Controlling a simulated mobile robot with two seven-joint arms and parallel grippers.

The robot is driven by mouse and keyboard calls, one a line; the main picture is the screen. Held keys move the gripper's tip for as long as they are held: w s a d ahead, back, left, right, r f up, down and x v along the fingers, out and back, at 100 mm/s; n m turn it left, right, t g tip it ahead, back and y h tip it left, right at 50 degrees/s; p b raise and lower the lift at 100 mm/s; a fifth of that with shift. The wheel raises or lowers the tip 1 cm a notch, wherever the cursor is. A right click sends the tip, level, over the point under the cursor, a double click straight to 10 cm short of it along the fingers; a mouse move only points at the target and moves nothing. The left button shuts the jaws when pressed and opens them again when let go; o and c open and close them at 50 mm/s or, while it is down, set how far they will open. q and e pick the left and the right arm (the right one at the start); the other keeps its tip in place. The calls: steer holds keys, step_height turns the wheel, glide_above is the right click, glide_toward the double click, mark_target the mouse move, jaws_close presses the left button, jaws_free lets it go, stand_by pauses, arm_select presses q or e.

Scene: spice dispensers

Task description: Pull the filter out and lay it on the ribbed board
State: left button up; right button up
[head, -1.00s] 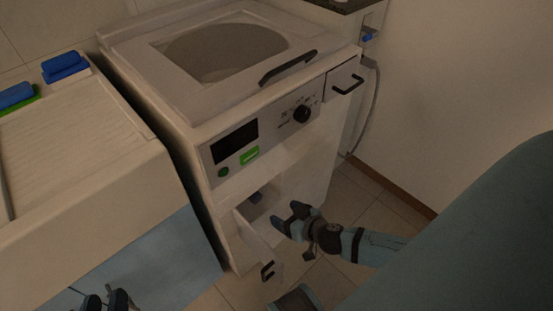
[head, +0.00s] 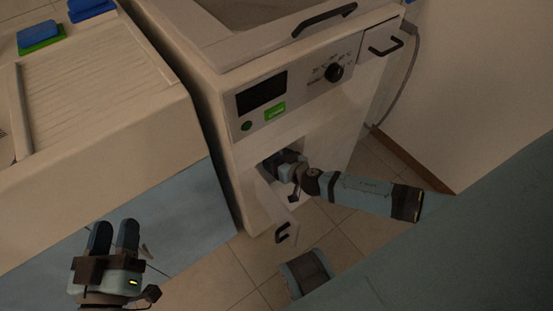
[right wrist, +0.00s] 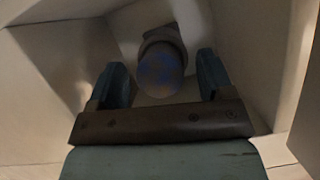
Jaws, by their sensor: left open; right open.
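The filter (right wrist: 160,70) is a round plug with a bluish face, set in a collar inside the washing machine's lower recess. My right gripper (head: 280,160) reaches into that recess. In the right wrist view, my right gripper (right wrist: 162,68) is open, with one finger on each side of the filter in the picture and visible gaps to it. In the head view the filter is hidden behind the hand. The ribbed board (head: 105,75) is the pale grooved surface at the upper left. My left gripper (head: 113,228) is open and empty in front of the blue cabinet front.
The washing machine (head: 225,75) has its small lower flap (head: 277,207) hanging open, with a black handle. Blue sponges (head: 37,34) lie behind the ribbed board, one on a green pad. The board's grooved middle is clear. A hose (head: 409,80) runs at the machine's right.

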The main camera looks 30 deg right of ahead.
steer(key=shift+w+a+f, duration=0.1)
steer(key=shift+w+f, duration=0.05)
steer(key=shift+w, duration=0.2)
steer(key=shift+c, duration=0.2)
steer(key=c, duration=1.2)
steer(key=shift+o, duration=0.2)
steer(key=shift+s, duration=0.1)
steer(key=shift+s+d+b, duration=0.15)
steer(key=shift+s+b, duration=0.05)
steer(key=shift+s, duration=0.85)
steer(key=shift+s+d+b, duration=0.15)
steer(key=shift+s+b, duration=0.05)
steer(key=shift+s, duration=0.8)
steer(key=shift+s, duration=0.35)
steer(key=shift+s+d, duration=0.1)
steer(key=shift+s, duration=0.2)
steer(key=shift+s, duration=0.3)
steer(key=shift+s+d+b, duration=0.15)
steer(key=shift+s+b, duration=0.2)
steer(key=shift+s, duration=0.25)
